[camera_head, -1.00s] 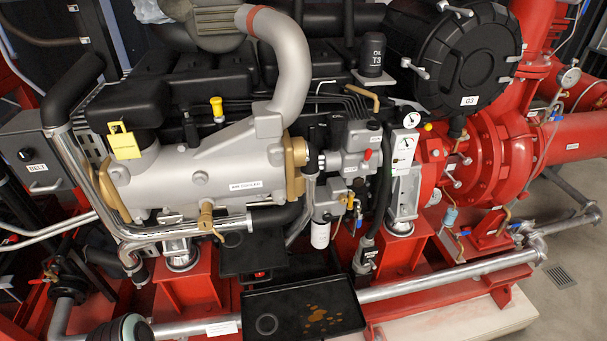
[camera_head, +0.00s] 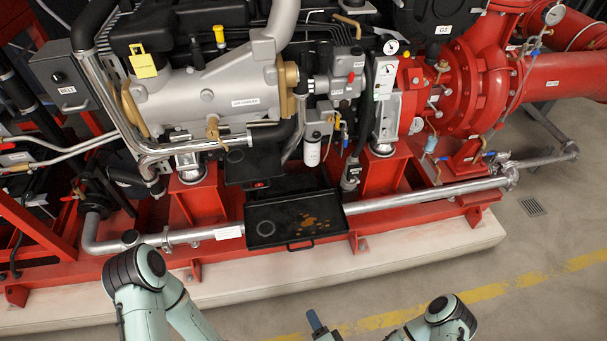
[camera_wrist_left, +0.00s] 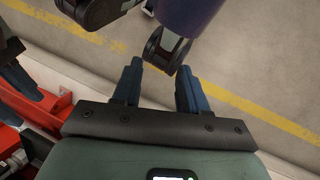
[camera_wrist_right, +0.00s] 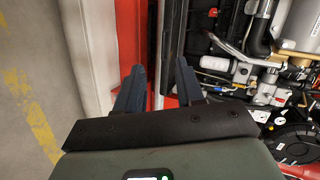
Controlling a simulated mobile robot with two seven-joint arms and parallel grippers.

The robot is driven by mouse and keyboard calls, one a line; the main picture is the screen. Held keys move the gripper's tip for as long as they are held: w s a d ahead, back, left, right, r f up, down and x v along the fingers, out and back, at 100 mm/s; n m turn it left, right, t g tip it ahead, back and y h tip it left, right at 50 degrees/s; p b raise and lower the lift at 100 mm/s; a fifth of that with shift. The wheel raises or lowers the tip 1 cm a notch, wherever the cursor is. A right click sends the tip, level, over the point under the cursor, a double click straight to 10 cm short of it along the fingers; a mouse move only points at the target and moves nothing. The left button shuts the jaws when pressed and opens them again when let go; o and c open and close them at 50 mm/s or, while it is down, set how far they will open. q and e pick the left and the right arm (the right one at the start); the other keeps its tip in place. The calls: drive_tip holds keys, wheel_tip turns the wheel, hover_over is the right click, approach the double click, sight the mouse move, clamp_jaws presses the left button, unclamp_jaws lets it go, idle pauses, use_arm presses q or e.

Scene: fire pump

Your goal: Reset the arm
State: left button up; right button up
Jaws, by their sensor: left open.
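My left arm (camera_head: 145,280) is folded in the lower left of the head view; its gripper does not show there. In the left wrist view my left gripper (camera_wrist_left: 159,67) has its two blue fingers apart, with nothing held between them. A blue fingertip of my right gripper (camera_head: 316,323) shows at the bottom middle of the head view, in front of the pump's base. In the right wrist view my right gripper (camera_wrist_right: 160,66) also has its fingers apart and empty. My right elbow (camera_head: 443,310) shows at the lower right.
The red fire pump (camera_head: 475,85) and its engine fill the back. A black drip tray (camera_head: 330,232) sticks out at the front, above a pale plinth (camera_head: 420,244). Open floor with a yellow line (camera_head: 480,293) lies in front and to the right.

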drive_tip(key=s+d+f+n+g+h, duration=0.2)
drive_tip(key=s+d+n+g, duration=0.6)
drive_tip(key=s+g, duration=0.55)
use_arm(q)
drive_tip(key=w+f+t+b, duration=0.1)
drive_tip(key=w+f+b, duration=0.2)
drive_tip(key=f+b, duration=0.65)
use_arm(e)
wheel_tip(320, 180, down, 9)
drive_tip(key=w+d, duration=0.1)
drive_tip(key=w, duration=0.1)
use_arm(q)
wheel_tip(320, 180, up, 14)
drive_tip(key=p, duration=1.3)
drive_tip(key=shift+g+p, duration=0.3)
drive_tip(key=shift+g, duration=0.1)
use_arm(e)
wheel_tip(320, 180, up, 13)
drive_tip(key=shift+a+r+m, duration=0.15)
drive_tip(key=shift+r+m, duration=0.05)
drive_tip(key=shift+m, duration=0.1)
use_arm(q)
drive_tip(key=shift+a+f, duration=0.1)
drive_tip(key=shift+w, duration=0.1)
